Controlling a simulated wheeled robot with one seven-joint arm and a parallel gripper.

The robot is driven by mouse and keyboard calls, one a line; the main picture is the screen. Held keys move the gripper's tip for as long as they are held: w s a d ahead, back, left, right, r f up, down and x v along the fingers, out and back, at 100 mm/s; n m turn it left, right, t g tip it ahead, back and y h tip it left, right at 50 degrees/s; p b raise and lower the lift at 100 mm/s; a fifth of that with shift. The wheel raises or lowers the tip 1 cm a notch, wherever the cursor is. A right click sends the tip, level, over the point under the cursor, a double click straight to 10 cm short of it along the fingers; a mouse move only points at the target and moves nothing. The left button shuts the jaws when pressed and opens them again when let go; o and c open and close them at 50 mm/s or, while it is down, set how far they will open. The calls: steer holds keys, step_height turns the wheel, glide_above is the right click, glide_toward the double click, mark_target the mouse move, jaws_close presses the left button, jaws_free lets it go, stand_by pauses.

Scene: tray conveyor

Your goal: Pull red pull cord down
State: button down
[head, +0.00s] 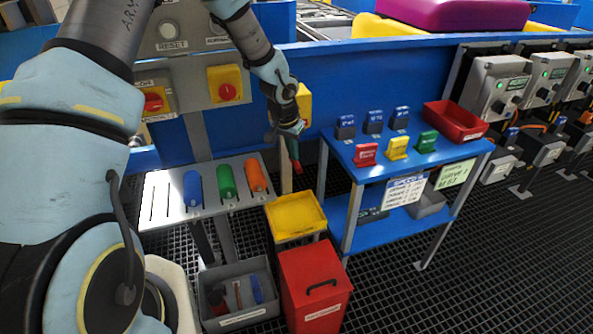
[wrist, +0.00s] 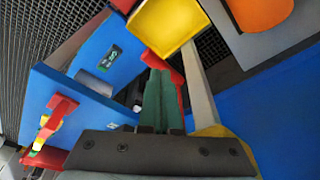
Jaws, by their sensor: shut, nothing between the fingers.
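The red pull cord's handle (head: 296,163) appears as a small red piece just below my gripper's fingertips in the head view. In the wrist view a red piece (wrist: 177,77) shows behind and beside the finger ends; I cannot tell whether they touch it. My gripper (head: 292,146) points down beside the grey post, with its green fingers (wrist: 162,95) closed together and nothing held. A yellow box (head: 304,104) on the post is partly hidden behind the gripper. The cord itself is hidden.
A blue table (head: 400,155) with coloured blocks and a red tray (head: 455,121) stands close to the right. A yellow tray (head: 296,215) and a red bin (head: 315,285) are below. A rack (head: 160,200) with coloured cylinders is at left. The blue conveyor side is behind.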

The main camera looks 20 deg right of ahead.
mark_target(294, 166)
steer(key=shift+b+x, duration=0.6)
steer(key=shift+x, duration=0.8)
step_height(294, 166, down, 4)
steer(key=b, duration=0.3)
steer(key=shift+r, duration=0.2)
steer(key=shift+r+p, duration=0.35)
steer(key=shift+s+a+r, duration=0.25)
steer(key=shift+s+a, duration=0.15)
steer(key=shift+a, duration=0.2)
steer(key=shift+s+a+r, duration=0.2)
steer(key=shift+s+a, duration=0.25)
steer(key=shift+a, duration=0.2)
steer(key=shift+r, duration=0.15)
steer(key=v, duration=1)
steer(key=shift+r, duration=0.25)
steer(key=shift+a, duration=0.1)
